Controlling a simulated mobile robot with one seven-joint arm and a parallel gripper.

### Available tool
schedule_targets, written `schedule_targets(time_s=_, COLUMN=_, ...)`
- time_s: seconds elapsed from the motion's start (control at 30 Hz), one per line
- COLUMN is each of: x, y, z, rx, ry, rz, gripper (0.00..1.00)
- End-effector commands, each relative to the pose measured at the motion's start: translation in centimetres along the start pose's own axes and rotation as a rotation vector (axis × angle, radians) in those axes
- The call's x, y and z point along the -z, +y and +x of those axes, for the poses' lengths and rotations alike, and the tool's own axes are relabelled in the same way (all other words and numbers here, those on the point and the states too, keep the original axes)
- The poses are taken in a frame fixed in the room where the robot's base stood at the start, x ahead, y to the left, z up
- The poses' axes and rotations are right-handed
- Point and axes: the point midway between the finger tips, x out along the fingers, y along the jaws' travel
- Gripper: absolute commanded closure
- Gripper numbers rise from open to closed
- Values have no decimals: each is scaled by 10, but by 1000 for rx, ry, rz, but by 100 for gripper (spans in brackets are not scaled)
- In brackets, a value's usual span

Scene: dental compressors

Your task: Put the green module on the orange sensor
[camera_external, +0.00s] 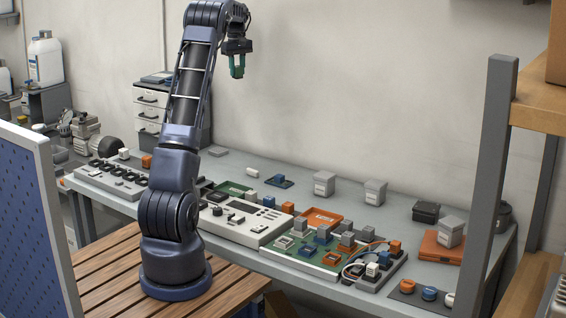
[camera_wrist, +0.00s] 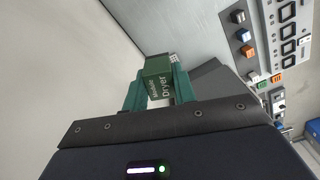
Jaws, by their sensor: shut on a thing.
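My gripper (camera_external: 237,72) is high above the back of the table, pointing down. In the wrist view its teal fingers (camera_wrist: 159,88) are shut on the green module (camera_wrist: 157,68), a small box with white lettering that includes "Dryer". In the external view the module cannot be told apart clearly from the fingers. Small orange blocks show in several places: one (camera_external: 146,161) at the table's left and one (camera_external: 395,246) on the right-hand board. The wrist view shows orange blocks (camera_wrist: 247,51) at upper right. I cannot tell which is the orange sensor. The module is apart from all of them.
A white console (camera_external: 243,225) and a green circuit board (camera_external: 300,256) with several blocks occupy the table's front. Grey boxes (camera_external: 324,183) stand behind them. A shelf post (camera_external: 492,180) rises at right. Drawers (camera_external: 151,105) stand beyond the table. The air around my gripper is clear.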

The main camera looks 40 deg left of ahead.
Motion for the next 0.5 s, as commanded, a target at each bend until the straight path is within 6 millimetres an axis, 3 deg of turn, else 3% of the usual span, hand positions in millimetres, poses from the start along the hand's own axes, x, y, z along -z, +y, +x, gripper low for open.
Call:
schedule_targets(time_s=0.03, x=-19, y=16, z=0, rx=0, ry=-1, rz=25, gripper=96)
schedule_targets(time_s=0.2, x=-79, y=60, z=-1, rx=0, ry=-2, rz=95, gripper=96)
schedule_targets(time_s=0.5, x=-195, y=123, z=0, rx=1, ry=-6, rz=221, gripper=96)
